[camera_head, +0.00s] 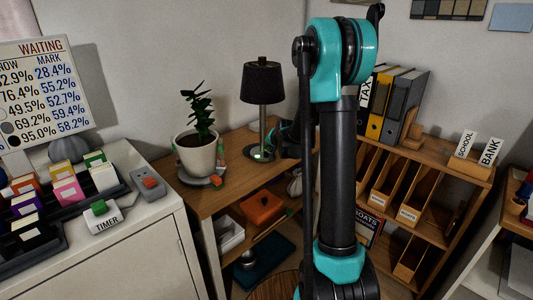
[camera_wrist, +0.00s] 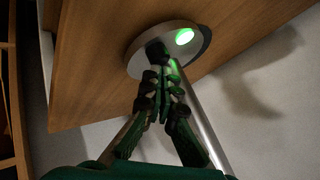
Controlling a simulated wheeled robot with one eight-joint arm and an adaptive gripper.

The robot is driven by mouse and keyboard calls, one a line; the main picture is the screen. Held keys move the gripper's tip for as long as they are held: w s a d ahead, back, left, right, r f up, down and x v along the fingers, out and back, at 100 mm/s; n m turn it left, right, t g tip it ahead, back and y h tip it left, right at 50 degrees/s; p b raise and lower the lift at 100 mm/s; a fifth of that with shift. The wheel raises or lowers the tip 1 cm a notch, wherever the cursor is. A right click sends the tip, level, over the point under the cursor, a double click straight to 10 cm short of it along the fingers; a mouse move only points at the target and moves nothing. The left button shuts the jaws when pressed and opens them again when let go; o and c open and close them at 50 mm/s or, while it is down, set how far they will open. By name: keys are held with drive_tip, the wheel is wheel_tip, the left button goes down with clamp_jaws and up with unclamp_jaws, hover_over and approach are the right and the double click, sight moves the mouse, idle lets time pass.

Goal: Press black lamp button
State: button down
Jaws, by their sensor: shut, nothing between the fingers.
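The black lamp (camera_head: 262,83) stands upright on the wooden desk, with a black shade, a thin metal stem and a round metal base. A small green glowing button (camera_wrist: 184,36) is on its base (camera_wrist: 138,66) in the wrist view. The green glow also shows at the foot of the lamp in the head view (camera_head: 258,156). My gripper (camera_wrist: 156,52) is shut and empty, its fingertips over the base just left of the button. I cannot tell whether they touch the base. In the head view my gripper (camera_head: 277,137) is beside the stem, partly hidden by my arm.
A potted plant (camera_head: 196,150) stands on the desk (camera_head: 215,198) left of the lamp. A white cabinet at the left holds a timer (camera_head: 103,217) and a grey box with a red button (camera_head: 148,184). Binders (camera_head: 397,105) stand on the shelf unit at the right.

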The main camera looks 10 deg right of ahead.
drive_tip(key=shift+f, duration=0.35)
drive_tip(key=shift+r, duration=0.4)
idle(0.3)
wheel_tip(320, 180, up, 6)
idle(0.7)
